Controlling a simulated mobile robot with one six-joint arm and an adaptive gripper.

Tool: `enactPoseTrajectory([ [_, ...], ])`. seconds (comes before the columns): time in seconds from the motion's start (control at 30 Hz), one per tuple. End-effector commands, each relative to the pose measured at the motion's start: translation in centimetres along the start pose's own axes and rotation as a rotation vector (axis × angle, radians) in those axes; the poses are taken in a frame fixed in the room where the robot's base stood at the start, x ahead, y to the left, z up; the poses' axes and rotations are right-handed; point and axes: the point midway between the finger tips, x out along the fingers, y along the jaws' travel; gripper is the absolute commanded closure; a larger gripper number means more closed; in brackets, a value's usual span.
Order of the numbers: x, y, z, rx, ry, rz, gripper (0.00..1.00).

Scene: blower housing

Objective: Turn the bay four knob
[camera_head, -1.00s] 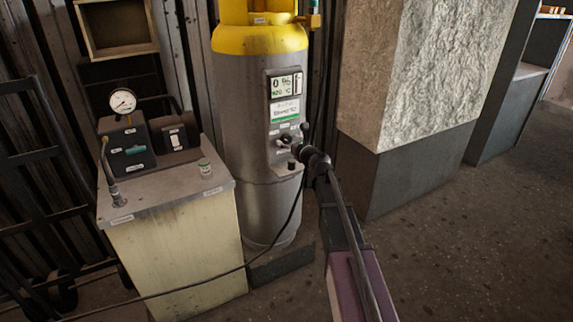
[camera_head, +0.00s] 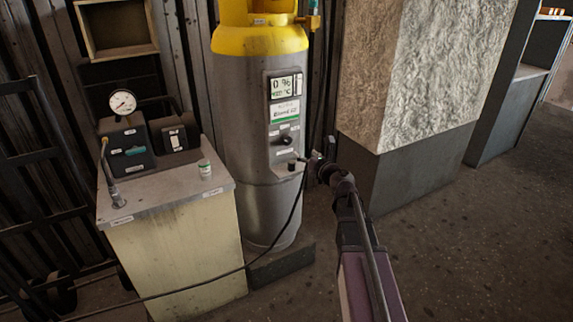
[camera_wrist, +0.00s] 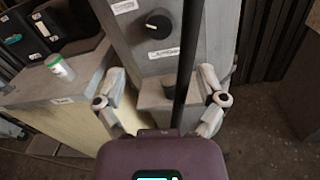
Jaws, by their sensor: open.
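A round black knob (camera_head: 287,140) sits on the panel low on the front of the grey cylinder (camera_head: 240,110) with the yellow top. In the wrist view the knob (camera_wrist: 158,23) shows a light pointer mark, with white labels above and below it. The label text is too small to read surely. My gripper (camera_head: 311,168) is to the right of and below the knob, apart from it. In the wrist view my gripper (camera_wrist: 162,76) has its two fingers spread wide, with the knob beyond them. A dark bar crosses the picture and hides part of the panel.
A lit display (camera_head: 282,85) is above the knob. A cream cabinet (camera_head: 180,262) stands at left with a pressure gauge (camera_head: 123,102) and a small jar (camera_head: 205,168). A black cable hangs from the cylinder. A stone-faced pillar (camera_head: 400,75) stands right; floor in front is open.

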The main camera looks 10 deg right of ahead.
Motion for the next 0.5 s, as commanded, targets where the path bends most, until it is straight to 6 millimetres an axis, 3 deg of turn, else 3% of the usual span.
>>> enactPoseTrajectory([
  [0.23,-3.8,0.1,0.0,0.000,0.000,-0.001,0.10],
  [0.5,-3.6,2.7,1.2,-0.183,0.067,0.065,0.10],
])
